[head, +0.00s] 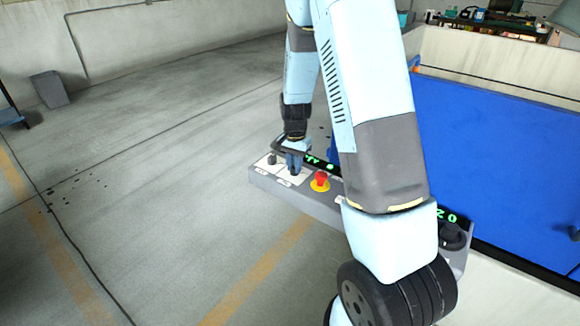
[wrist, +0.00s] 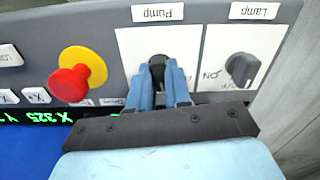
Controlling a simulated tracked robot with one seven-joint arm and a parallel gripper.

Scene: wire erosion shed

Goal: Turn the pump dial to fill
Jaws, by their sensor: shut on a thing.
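The pump dial (wrist: 158,65) is a black knob on a white plate under the label "Pump" in the wrist view. My gripper (wrist: 158,75) is shut on this dial, one blue finger on each side of it. The fingers and palm hide most of the plate's markings, so I cannot read the dial's setting. In the head view my gripper (head: 294,165) reaches down onto the panel near its far left end, and the dial is hidden behind the fingers.
The grey control panel (head: 262,180) also carries a lamp dial (wrist: 240,70) beside the pump plate, a red stop button on yellow (wrist: 74,80), and several white keys. A blue machine wall (head: 500,160) stands at the right. Open floor (head: 150,190) lies at the left.

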